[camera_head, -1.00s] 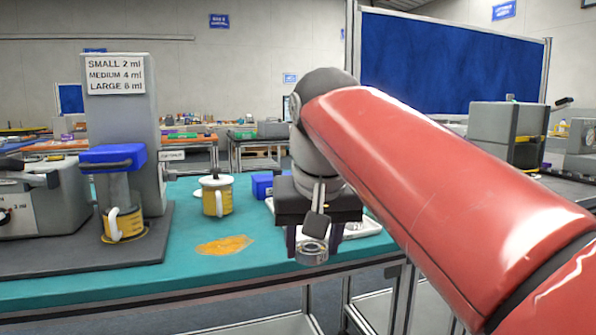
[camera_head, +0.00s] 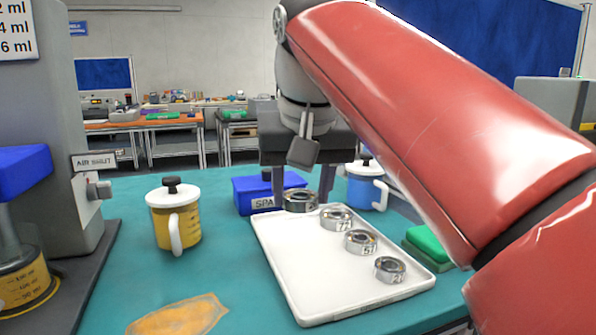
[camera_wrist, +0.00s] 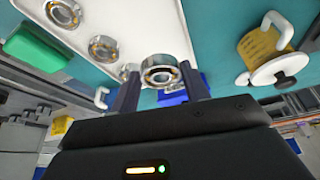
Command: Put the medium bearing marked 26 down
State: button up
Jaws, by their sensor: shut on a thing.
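My gripper (camera_head: 299,192) is shut on a metal ring bearing (camera_head: 300,202), at the back edge of the white tray (camera_head: 285,268). In the wrist view the bearing (camera_wrist: 160,71) sits between the two dark fingertips (camera_wrist: 160,88). I cannot read a 26 on it, and I cannot tell whether it touches the tray. Three similar bearings lie in a slanting row on the tray's right side: one at the back (camera_head: 336,219), one in the middle (camera_head: 361,242) and one at the front (camera_head: 390,269). Their markings are too small to read surely.
A blue box (camera_head: 250,194) stands behind the tray. A yellow mug with a white lid (camera_head: 177,220) is at left, a blue mug (camera_head: 364,188) behind right, a green block (camera_head: 428,243) at right. The tray's left and front are bare. An orange spill (camera_head: 180,316) lies front left.

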aim_at(300, 253)
jog(key=shift+w+f+b, duration=0.1)
jog(key=shift+f+b, duration=1.95)
jog(key=shift+f, duration=1.35)
jog(key=shift+f+b, duration=0.4)
jog(key=shift+f, duration=0.2)
jog(key=o, duration=1.2)
jog(key=shift+o, duration=0.2)
jog(key=shift+r, duration=0.15)
